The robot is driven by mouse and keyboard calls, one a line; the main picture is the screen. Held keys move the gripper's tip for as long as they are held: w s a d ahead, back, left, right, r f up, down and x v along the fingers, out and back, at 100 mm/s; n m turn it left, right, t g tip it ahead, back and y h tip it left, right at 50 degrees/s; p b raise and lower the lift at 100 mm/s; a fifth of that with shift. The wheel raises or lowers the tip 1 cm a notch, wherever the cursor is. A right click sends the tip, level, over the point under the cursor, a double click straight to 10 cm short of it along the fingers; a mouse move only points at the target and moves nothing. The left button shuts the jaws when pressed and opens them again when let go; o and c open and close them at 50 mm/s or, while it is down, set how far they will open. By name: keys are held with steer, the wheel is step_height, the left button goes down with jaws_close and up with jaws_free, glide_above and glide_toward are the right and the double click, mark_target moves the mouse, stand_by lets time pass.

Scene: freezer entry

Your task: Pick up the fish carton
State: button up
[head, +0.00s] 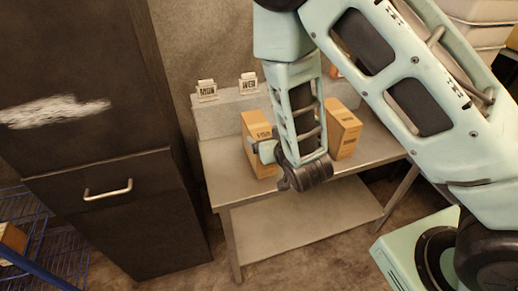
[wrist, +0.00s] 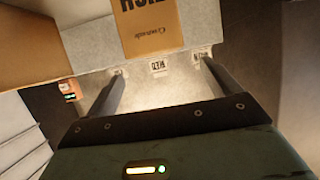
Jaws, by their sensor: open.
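The fish carton, judging by its partly legible lettering, is the left tan carton (head: 257,128) standing on the grey table. In the wrist view a lettered tan carton (wrist: 150,25) shows at the top centre, cut off by the frame edge. My gripper (head: 264,150) is at the carton's front in the head view, hiding part of it. In the wrist view its two fingers (wrist: 161,76) are spread and nothing is clamped between them. I cannot tell whether a finger touches the carton.
A second tan carton (head: 343,128) stands to the right, partly behind my arm. Day cards (head: 207,90) stand on the raised back ledge (head: 222,117). A dark cabinet (head: 100,220) flanks the table (head: 222,178) on the left. The lower shelf (head: 290,220) looks bare.

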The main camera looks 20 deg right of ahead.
mark_target(260, 127)
steer(key=p+x, duration=0.1)
steer(key=x, duration=0.2)
steer(key=shift+w, duration=0.35)
steer(key=p+x, duration=0.3)
steer(key=x, duration=0.1)
steer(key=shift+w+p, duration=0.3)
steer(key=shift+w+f, duration=0.25)
steer(key=shift+w, duration=0.05)
jaws_close()
steer(key=shift+r, duration=0.1)
